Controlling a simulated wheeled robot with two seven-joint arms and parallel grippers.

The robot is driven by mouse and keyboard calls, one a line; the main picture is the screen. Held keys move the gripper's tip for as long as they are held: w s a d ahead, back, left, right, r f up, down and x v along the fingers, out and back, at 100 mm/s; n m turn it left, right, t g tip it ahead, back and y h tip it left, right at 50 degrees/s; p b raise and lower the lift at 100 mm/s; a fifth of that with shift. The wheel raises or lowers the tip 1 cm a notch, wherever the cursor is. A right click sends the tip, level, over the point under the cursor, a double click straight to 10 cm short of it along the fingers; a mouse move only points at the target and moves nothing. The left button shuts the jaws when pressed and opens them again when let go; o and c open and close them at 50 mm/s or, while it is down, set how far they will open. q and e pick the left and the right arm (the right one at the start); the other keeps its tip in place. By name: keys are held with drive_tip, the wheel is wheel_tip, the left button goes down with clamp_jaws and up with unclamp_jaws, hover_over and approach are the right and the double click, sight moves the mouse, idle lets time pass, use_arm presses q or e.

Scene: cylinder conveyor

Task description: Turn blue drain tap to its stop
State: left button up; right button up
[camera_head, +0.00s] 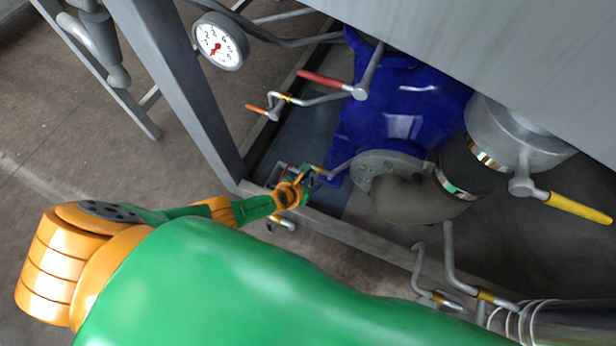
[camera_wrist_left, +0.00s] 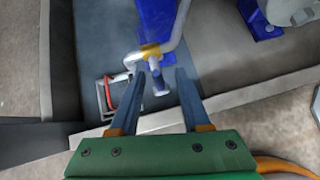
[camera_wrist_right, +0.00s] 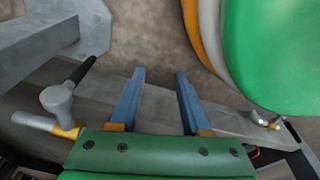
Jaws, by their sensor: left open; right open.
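The drain tap (camera_wrist_left: 158,80) sits on a thin grey pipe with a yellow band, and its short blue-grey handle shows in the left wrist view. My left gripper (camera_wrist_left: 160,74) is open, with its fingertips on either side of the tap; I cannot tell whether they touch it. In the head view my left gripper (camera_head: 312,181) reaches the same pipe end beside the blue pump body (camera_head: 400,110), and largely hides the tap. My right gripper (camera_wrist_right: 160,75) is open and empty above the grey frame beam, and I cannot make it out in the head view.
A red-handled lever (camera_head: 322,79), an orange-handled tap (camera_head: 258,109), a yellow lever (camera_head: 578,206) and a gauge (camera_head: 220,42) stand around the pump. A red loop (camera_wrist_left: 122,92) lies beside the tap. A black-handled valve (camera_wrist_right: 78,74) is left of my right gripper.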

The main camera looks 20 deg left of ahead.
use_arm(q)
drive_tip(key=shift+p+v, duration=0.65)
drive_tip(key=shift+v, duration=0.55)
drive_tip(key=shift+s+r, duration=0.1)
drive_tip(key=shift+r, duration=0.05)
use_arm(e)
drive_tip(key=shift+s+d+r, duration=0.25)
drive_tip(key=shift+s+d, duration=0.3)
drive_tip(key=shift+s, duration=0.1)
drive_tip(key=shift+s+d+r, duration=0.2)
drive_tip(key=shift+s+d, duration=0.3)
drive_tip(key=shift+s, duration=0.1)
